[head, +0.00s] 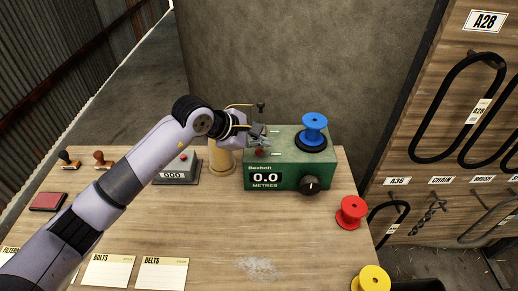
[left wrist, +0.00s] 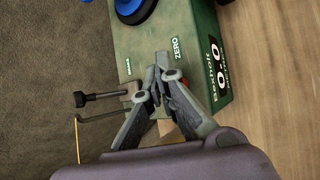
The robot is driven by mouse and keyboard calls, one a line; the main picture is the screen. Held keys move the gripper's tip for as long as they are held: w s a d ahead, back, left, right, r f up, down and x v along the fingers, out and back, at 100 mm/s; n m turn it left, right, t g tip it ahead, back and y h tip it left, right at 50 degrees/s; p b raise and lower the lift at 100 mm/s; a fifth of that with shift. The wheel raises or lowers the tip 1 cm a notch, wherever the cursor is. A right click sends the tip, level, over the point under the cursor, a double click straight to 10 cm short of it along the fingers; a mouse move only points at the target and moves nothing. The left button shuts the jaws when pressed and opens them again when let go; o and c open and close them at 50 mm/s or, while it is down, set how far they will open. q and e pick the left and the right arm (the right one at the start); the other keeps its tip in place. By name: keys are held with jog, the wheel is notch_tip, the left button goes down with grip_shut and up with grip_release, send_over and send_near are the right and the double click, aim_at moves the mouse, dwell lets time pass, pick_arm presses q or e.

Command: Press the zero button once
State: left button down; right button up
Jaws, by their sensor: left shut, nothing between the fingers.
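The green Bexholt measuring machine (head: 317,165) stands at the back right of the table, its display (head: 265,178) reading 0.0 METRES. Its red button (head: 259,151) shows just below my left gripper in the head view. In the left wrist view the ZERO label (left wrist: 176,47) on the machine's top (left wrist: 195,35) is clear, but the fingers mostly cover the button. My left gripper (head: 262,138) is shut and empty, its fingertips (left wrist: 165,65) over the top beside the label. I cannot tell whether they touch the button. My right gripper is not in view.
A blue spool (head: 314,128) sits on the machine; a black knob (head: 310,186) is on its front. Red (head: 351,212) and yellow (head: 372,280) spools lie right. The table's middle is mostly clear.

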aim_at(260, 153)
pick_arm(q)
jog(key=shift+r, duration=0.3)
jog(key=shift+r+p, duration=0.95)
jog(key=shift+r, duration=1.5)
